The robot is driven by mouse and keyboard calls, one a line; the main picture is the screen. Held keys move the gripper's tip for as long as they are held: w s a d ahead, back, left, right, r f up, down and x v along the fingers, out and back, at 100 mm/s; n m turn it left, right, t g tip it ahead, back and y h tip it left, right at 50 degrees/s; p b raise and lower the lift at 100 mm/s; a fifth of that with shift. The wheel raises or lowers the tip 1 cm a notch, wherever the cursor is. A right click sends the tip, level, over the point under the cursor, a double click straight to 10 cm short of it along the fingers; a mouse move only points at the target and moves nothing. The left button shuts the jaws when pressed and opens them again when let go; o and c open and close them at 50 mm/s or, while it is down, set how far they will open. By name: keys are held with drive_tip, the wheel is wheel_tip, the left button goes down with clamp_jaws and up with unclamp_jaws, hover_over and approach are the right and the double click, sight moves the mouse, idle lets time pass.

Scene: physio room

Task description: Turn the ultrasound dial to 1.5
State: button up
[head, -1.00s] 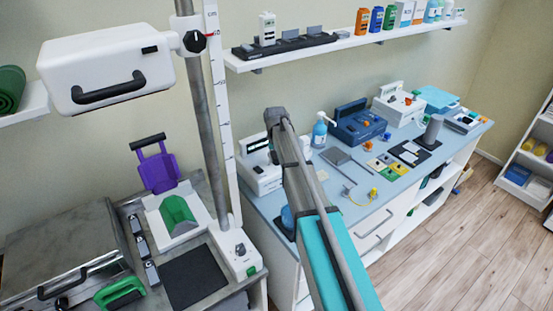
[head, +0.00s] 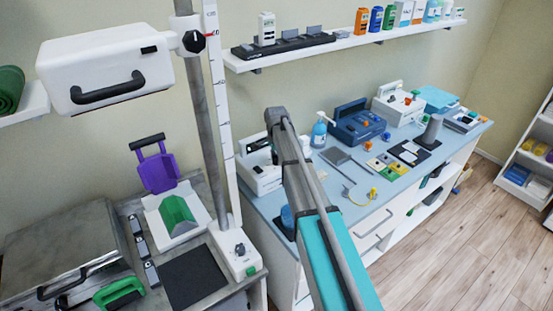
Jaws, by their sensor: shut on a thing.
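A white device with a grey carrying handle (head: 262,180) stands at the near left end of the blue-topped counter. My arm (head: 300,180) reaches up across the view in front of it and covers its right part. My gripper is hidden behind the arm, and I cannot see what its jaws hold. No dial setting can be read. Two more devices with orange knobs stand farther along the counter: a dark blue one (head: 352,125) and a white one (head: 396,100). I cannot tell from labels which device is the ultrasound unit.
The counter (head: 338,208) also holds a pump bottle (head: 319,130), a grey tray (head: 345,162) and small coloured pads. A post (head: 205,130) with a white box (head: 105,70) stands at left. A shelf (head: 340,45) hangs above. The wooden floor (head: 440,240) is clear at right.

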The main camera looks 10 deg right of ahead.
drive_tip(key=m, duration=0.3)
drive_tip(key=shift+s, duration=0.2)
drive_tip(key=shift+m, duration=0.4)
drive_tip(key=o, duration=1.1)
drive_tip(key=shift+w, duration=0.1)
drive_tip(key=shift+o, duration=0.2)
drive_tip(key=shift+n, duration=0.4)
